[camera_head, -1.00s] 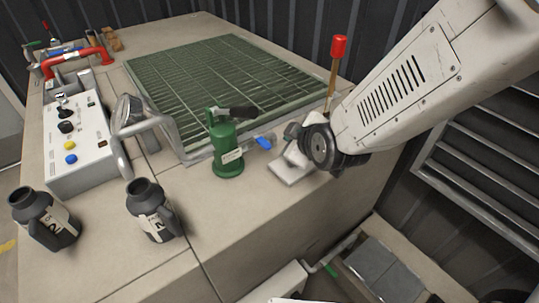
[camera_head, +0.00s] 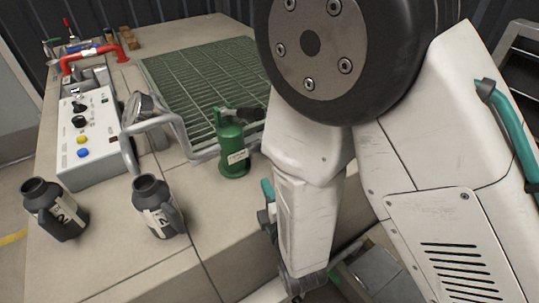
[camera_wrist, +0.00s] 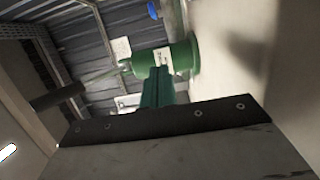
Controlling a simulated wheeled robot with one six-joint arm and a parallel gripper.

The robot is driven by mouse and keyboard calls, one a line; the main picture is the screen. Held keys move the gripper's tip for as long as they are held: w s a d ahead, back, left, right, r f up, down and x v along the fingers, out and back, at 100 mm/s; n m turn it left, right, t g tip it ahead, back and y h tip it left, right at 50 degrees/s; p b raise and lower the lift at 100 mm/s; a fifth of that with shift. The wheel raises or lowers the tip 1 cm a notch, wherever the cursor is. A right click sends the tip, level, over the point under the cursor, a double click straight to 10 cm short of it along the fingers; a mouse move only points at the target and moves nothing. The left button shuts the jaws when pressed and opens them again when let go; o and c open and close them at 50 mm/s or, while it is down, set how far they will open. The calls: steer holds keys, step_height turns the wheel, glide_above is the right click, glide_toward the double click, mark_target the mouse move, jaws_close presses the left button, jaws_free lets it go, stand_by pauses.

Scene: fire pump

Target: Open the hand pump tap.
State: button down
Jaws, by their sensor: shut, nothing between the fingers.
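The green hand pump (camera_head: 232,148) stands upright on the bench beside the green grating in the head view. Its dark lever handle (camera_head: 249,114) points right. In the wrist view the pump (camera_wrist: 182,55) appears on its side, with its dark handle (camera_wrist: 57,97) at the left. My gripper (camera_wrist: 159,72) has teal fingers, shut and empty, overlapping the pump in the wrist view. In the head view teal fingers (camera_head: 267,192) show right of and below the pump; contact is unclear.
A bent metal pipe (camera_head: 160,112) runs left of the pump. A control box (camera_head: 88,140) and red pipe (camera_head: 90,52) lie farther left. My arm covers the right side.

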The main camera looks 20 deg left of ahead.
steer(key=shift+a, duration=0.15)
steer(key=x, duration=1)
steer(key=shift+r, duration=0.1)
steer(key=shift+w+d, duration=1)
steer(key=shift+w, duration=0.05)
steer(key=shift+w+d, duration=0.4)
steer(key=shift+w, duration=0.05)
